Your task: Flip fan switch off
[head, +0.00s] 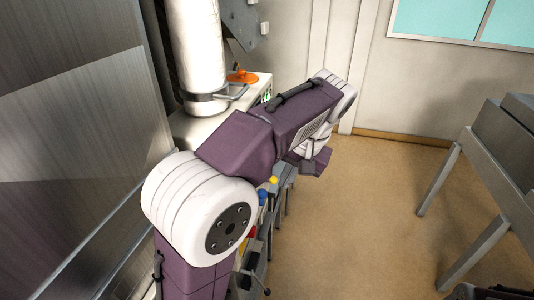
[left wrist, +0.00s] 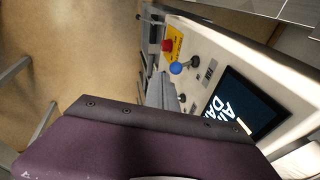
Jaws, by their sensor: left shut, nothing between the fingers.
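A control panel (left wrist: 212,62) shows in the left wrist view. It carries a blue-knobbed lever (left wrist: 177,67), a red button (left wrist: 167,46) on a yellow plate and a dark lever (left wrist: 183,98). I cannot tell which of these is the fan switch. In the head view my left arm hides much of the panel; a blue knob (head: 262,197) and a yellow knob (head: 272,180) show beside the arm. My left gripper (head: 316,161) is shut and empty, out past the panel and apart from the knobs.
A lit screen (left wrist: 240,108) sits on the panel. A white column (head: 194,45) and an orange knob (head: 242,77) stand at the machine's back. A grey metal table (head: 485,165) is on the right. The brown floor (head: 375,210) between is clear.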

